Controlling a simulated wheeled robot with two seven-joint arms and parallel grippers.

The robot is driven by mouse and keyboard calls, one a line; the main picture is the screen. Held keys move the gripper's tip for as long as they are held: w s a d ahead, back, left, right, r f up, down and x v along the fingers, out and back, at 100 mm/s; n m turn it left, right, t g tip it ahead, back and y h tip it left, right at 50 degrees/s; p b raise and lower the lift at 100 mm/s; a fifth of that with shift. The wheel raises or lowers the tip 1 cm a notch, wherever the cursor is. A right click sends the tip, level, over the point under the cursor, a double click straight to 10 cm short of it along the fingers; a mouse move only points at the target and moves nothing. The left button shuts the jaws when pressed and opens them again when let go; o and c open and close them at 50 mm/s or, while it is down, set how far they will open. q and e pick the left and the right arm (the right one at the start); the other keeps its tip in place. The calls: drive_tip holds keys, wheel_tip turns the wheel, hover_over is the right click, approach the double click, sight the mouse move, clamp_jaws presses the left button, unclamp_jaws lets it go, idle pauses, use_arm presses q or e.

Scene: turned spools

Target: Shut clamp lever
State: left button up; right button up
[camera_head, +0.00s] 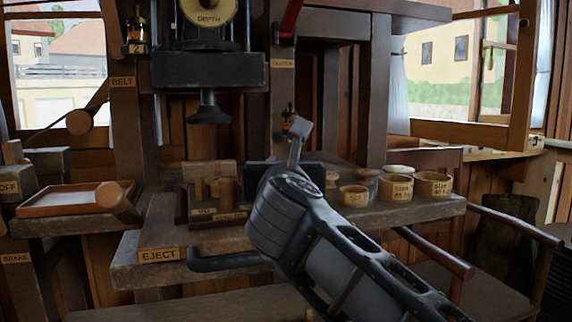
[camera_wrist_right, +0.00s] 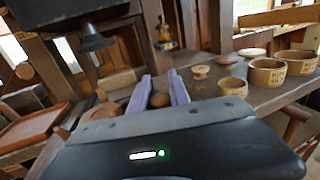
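My right gripper (camera_head: 300,130) reaches in from the lower right in the head view, above the front of the workbench. In the right wrist view its two pale purple fingers (camera_wrist_right: 160,88) stand apart. A round brown wooden knob (camera_wrist_right: 159,100) shows between them, and I cannot tell whether they touch it. In the head view that knob is hidden behind my gripper. No label reading clamp is legible, so I cannot confirm that this knob belongs to the clamp lever. My left gripper is not in view.
A dark press head (camera_head: 209,108) hangs over the bench left of my gripper. Wooden pegs (camera_head: 225,189) stand below it. Several round wooden cups (camera_head: 433,185) stand on the right. A reddish tray (camera_head: 70,199) is at left. An EJECT label (camera_head: 158,255) marks the bench front.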

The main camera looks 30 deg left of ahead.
drive_tip(key=o, duration=0.5)
drive_tip(key=shift+s, duration=0.15)
drive_tip(key=b+v, duration=0.1)
drive_tip(key=v, duration=0.6)
drive_tip(key=shift+s+d, duration=0.15)
drive_tip(key=shift+s, duration=0.1)
